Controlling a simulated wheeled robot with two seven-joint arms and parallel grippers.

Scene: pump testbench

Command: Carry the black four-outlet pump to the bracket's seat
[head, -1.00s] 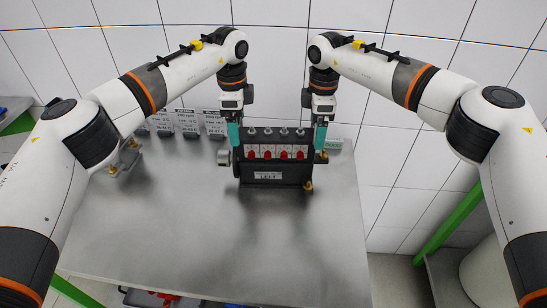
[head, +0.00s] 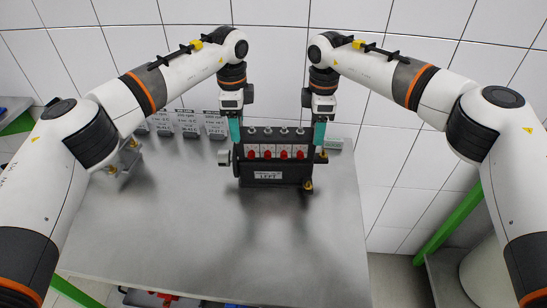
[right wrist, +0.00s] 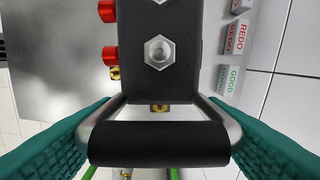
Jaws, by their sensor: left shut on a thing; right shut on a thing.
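The black pump (head: 275,158) is upright over the metal table's back half in the head view. It has red fittings on its front, metal hex fittings on top and a label on its lower front. My left gripper (head: 235,138) is shut on its left end handle. My right gripper (head: 319,140) is shut on its right end handle. In the right wrist view, teal fingers flank that black-gripped handle (right wrist: 158,144). I cannot tell whether the pump's base touches the table. A grey bracket-like fixture (head: 124,160) with yellow knobs stands at the left; its seat is unclear.
Several small grey cards (head: 190,125) stand along the table's back left. A green-topped block (head: 334,144) sits behind the pump's right end; labelled blocks also show in the right wrist view (right wrist: 235,37). The table (head: 200,230) is clear in front.

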